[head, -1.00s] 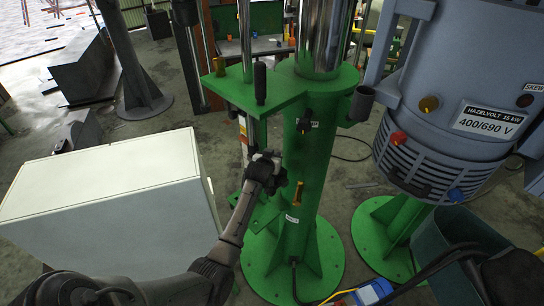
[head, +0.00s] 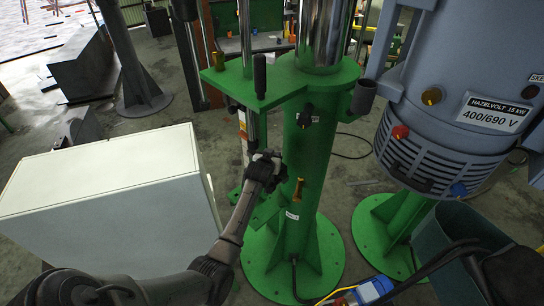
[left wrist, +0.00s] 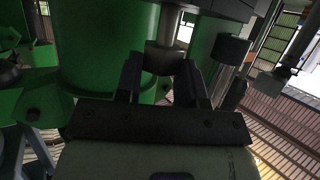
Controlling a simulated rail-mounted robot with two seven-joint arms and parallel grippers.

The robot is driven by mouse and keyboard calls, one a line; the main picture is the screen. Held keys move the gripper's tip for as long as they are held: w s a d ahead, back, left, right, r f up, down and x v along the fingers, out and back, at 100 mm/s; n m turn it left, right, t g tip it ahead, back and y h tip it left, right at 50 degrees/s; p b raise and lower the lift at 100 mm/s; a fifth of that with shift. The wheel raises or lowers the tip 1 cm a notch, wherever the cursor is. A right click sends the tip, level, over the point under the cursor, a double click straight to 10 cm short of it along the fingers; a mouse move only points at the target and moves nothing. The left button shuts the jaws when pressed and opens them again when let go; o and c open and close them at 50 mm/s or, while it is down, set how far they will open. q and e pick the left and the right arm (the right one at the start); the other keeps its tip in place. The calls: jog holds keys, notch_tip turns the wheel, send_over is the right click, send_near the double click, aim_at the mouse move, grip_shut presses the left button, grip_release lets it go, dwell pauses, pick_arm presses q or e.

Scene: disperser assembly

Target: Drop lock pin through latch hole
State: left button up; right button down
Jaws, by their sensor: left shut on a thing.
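My left gripper (head: 268,165) is beside the green column (head: 298,150), below its green bracket (head: 272,88). In the left wrist view its two fingers (left wrist: 162,85) are closed around a grey cylindrical piece (left wrist: 163,58) with a thinner metal shaft above it. I cannot tell whether this piece is the lock pin. A brass pin-like part (head: 299,189) stands on the column's near side, right of the gripper. A black upright handle (head: 260,76) stands on the bracket. The latch hole cannot be made out. My right gripper is not in view.
A grey-blue motor (head: 450,100) with red, blue and brass knobs hangs at the right. A white cabinet (head: 105,185) stands at the left. A teal bin (head: 450,235) is at the lower right. Cables lie near the column's base.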

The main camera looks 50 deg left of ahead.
pick_arm(q)
jog(key=shift+f+b, duration=0.5)
jog(key=shift+f, duration=0.3)
jog(key=shift+f+b, duration=0.4)
jog(key=shift+f, duration=0.3)
jog(key=o, duration=1.1)
jog(key=shift+o, duration=0.2)
jog(key=shift+s, duration=0.1)
jog(key=b+v, duration=0.1)
jog(key=v, duration=1.2)
jog(key=shift+s+d+r+b, duration=0.2)
jog(key=shift+s+b, duration=0.05)
jog(key=shift+b, duration=0.1)
